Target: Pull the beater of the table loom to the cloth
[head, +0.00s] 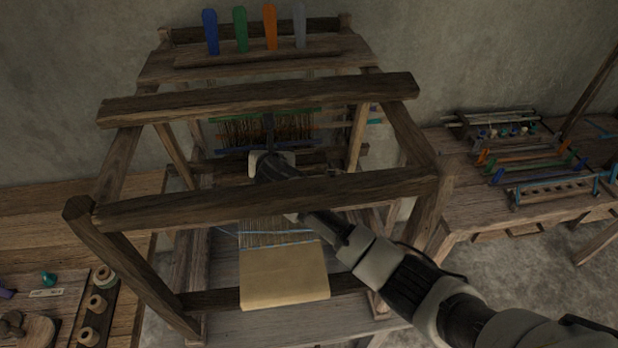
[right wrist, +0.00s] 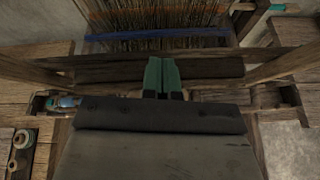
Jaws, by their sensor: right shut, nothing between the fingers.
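The wooden table loom (head: 270,197) fills the middle of the head view. The tan cloth (head: 284,277) lies at its front, below the front beam, with pale warp threads running back from it. A dark wooden crossbar (right wrist: 215,67), seemingly part of the beater, spans the right wrist view behind my fingers; my arm and the frame partly hide this area in the head view. My right gripper (right wrist: 160,73) is shut and empty, its green fingers overlapping the bar in the picture; I cannot tell whether they touch. My left gripper is not in view.
The loom's front beam (head: 270,197) and upper beam (head: 260,98) cross around my right arm. Colored levers (head: 240,30) stand on top. A side table (head: 500,205) with tools is at right; a bench with spools (head: 96,303) is at left.

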